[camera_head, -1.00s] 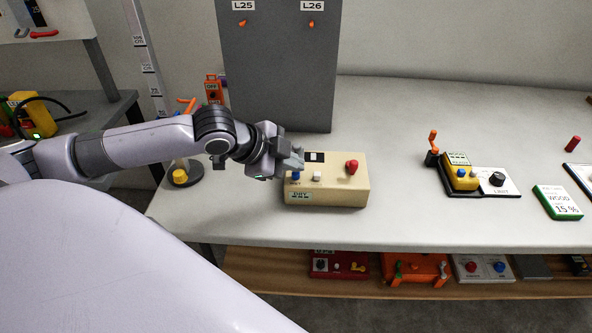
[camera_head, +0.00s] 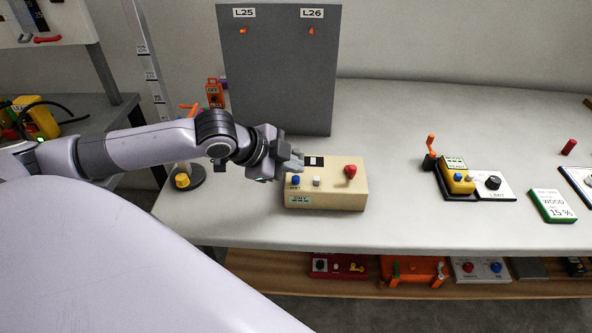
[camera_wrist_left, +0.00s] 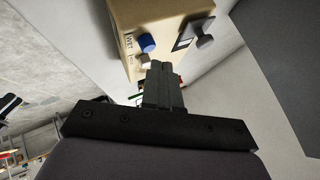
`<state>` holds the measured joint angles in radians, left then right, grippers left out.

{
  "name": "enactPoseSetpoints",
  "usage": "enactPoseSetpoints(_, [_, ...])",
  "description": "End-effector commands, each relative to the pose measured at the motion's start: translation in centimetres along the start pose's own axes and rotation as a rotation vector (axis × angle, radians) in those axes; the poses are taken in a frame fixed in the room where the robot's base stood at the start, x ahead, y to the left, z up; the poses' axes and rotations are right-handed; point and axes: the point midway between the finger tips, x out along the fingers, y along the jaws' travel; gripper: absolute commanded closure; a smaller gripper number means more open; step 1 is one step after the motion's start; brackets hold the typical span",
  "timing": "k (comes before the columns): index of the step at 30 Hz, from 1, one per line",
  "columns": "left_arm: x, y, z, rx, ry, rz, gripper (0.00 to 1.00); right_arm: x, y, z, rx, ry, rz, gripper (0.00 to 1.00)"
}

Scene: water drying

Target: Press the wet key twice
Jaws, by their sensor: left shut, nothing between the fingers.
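The beige box (camera_head: 335,200) stands near the front left of the grey table. It carries a blue key (camera_head: 295,180), a white key (camera_head: 316,181), a red knob (camera_head: 350,170) and a front display reading DRY (camera_head: 300,199). In the left wrist view the label WET (camera_wrist_left: 129,41) is beside the blue key (camera_wrist_left: 147,43); the white key (camera_wrist_left: 143,60) is close by. My left gripper (camera_head: 298,164) is shut and empty, just above and behind the blue key in the head view. Its fingertips also show in the left wrist view (camera_wrist_left: 162,70), apart from the blue key. My right gripper is out of view.
A tall grey panel (camera_head: 280,80) stands behind the box. A round-based stand with a yellow knob (camera_head: 183,180) is left of it. A yellow device (camera_head: 457,177) and a green-edged WOOD display (camera_head: 552,205) lie to the right. The table between is clear.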

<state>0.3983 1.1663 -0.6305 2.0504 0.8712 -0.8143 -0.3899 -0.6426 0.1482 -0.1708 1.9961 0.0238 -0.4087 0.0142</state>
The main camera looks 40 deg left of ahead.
Motion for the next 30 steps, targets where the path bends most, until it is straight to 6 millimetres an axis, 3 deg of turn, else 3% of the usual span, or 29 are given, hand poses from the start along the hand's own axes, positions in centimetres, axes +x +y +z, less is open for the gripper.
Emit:
enactPoseSetpoints(17, [-0.1, -0.1, -0.1, 0.000, 0.001, 0.000, 1.00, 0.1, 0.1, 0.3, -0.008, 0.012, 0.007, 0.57])
enactPoseSetpoints(20, [-1.2, -0.9, -0.9, 0.000, 0.001, -0.001, 1.00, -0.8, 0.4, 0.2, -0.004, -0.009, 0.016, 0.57])
enactPoseSetpoints(30, [-3.4, -2.5, -2.5, 0.001, 0.001, 0.000, 1.00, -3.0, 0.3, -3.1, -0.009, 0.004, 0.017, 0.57])
